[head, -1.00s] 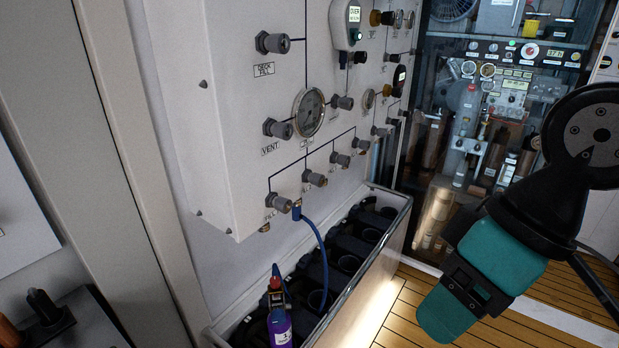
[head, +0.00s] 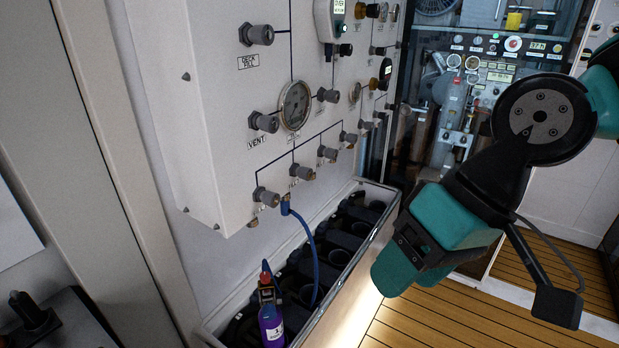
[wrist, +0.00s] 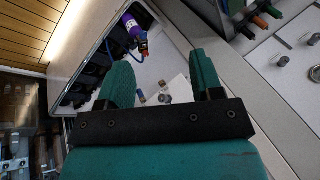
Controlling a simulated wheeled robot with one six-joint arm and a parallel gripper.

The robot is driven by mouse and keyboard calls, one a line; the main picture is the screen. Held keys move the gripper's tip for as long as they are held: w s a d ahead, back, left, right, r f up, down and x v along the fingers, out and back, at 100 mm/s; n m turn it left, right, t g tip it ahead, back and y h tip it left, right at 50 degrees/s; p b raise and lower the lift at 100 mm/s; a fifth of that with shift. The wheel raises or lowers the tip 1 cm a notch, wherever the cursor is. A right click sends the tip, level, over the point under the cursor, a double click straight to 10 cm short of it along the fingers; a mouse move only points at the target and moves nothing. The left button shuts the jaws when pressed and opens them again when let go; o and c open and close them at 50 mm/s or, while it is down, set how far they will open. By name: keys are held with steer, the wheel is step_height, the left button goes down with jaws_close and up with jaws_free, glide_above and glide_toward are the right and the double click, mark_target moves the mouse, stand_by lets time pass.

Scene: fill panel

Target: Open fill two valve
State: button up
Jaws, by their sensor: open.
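The white fill panel (head: 215,130) stands on the left in the head view. Along its bottom runs a slanting row of grey valve knobs, from the nearest knob (head: 267,197) to the second knob (head: 303,173), third knob (head: 327,153) and further ones. Their labels are too small to read, so I cannot tell which is fill two. My teal gripper (head: 388,274) is open and empty, right of the panel and apart from the knobs. In the wrist view small grey knobs (wrist: 165,98) show between the open fingers (wrist: 160,74).
A blue hose (head: 312,245) runs from the panel's underside to a purple bottle (head: 271,326). The bottle stands in a rack (head: 375,243) of black holders below the panel. A vent knob (head: 264,122), deck fill knob (head: 257,35) and gauge (head: 295,105) sit higher. Wooden floor is clear at right.

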steer(key=w+a+f+m+y+b, duration=0.2)
steer(key=w+a+f+m+y, duration=0.15)
steer(key=w+m, duration=0.45)
steer(key=m+t+y+b, duration=0.45)
steer(key=m+t, duration=0.75)
steer(key=m, duration=1.4)
glide_toward(310, 175)
steer(key=p+x, duration=0.5)
steer(key=x, duration=0.5)
steer(key=shift+a, duration=0.1)
steer(key=c, duration=0.9)
